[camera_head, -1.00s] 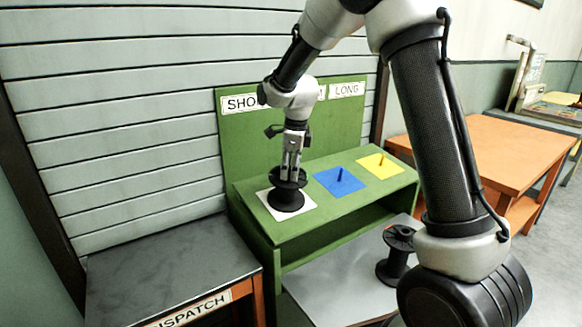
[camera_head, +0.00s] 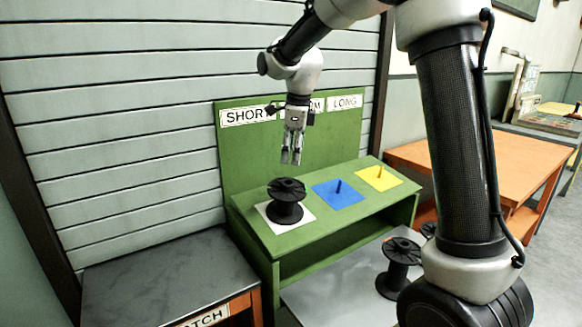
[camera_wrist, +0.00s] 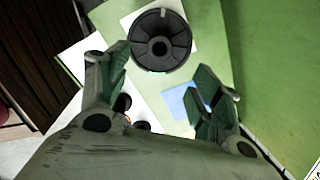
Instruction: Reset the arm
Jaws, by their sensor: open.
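My gripper (camera_head: 291,160) is open and empty in the head view, pointing down above the green bench. Below it a black spool (camera_head: 286,203) stands upright on the white square (camera_head: 305,226), apart from the fingers. In the wrist view the spool (camera_wrist: 160,40) shows from above, ahead of the two spread fingers (camera_wrist: 162,95). My arm reaches in from the top right of the head view.
The green bench (camera_head: 300,238) also has a blue square (camera_head: 338,195) and a yellow square (camera_head: 380,178), each with a peg. Another black spool (camera_head: 399,262) stands on the grey surface (camera_head: 340,295) below. A dark-topped dispatch table (camera_head: 160,275) is at left, an orange table (camera_head: 470,150) at right.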

